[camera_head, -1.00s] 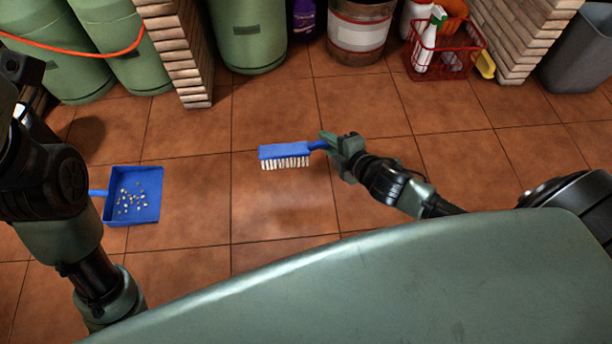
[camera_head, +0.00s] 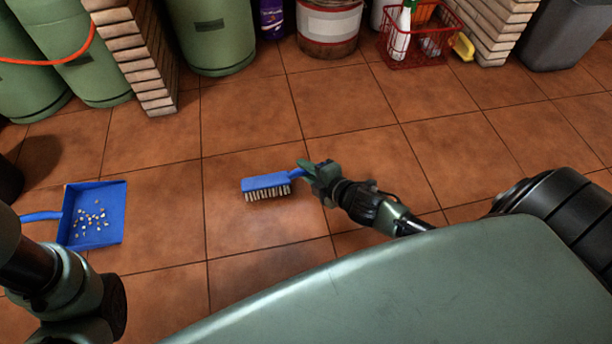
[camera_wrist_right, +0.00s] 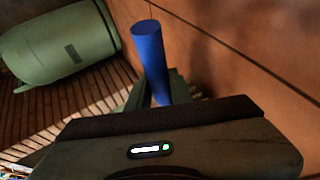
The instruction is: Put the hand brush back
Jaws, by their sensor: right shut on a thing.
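The blue hand brush (camera_head: 266,183) with pale bristles is in the head view, over the tiled floor, bristles facing down. My right gripper (camera_head: 312,171) is shut on its blue handle. The handle also shows in the right wrist view (camera_wrist_right: 150,60), between the fingers (camera_wrist_right: 155,92). I cannot tell whether the bristles touch the floor. A blue dustpan (camera_head: 97,225) with several small pale crumbs lies on the floor at the left. My left arm comes in at the lower left, but its gripper is not visible.
Green gas cylinders (camera_head: 212,40) and brick pillars (camera_head: 137,55) stand along the back. A rusty bucket (camera_head: 329,28), a red basket (camera_head: 418,45) with bottles, a yellow object (camera_head: 463,47) and a grey bin (camera_head: 566,35) stand at the back right.

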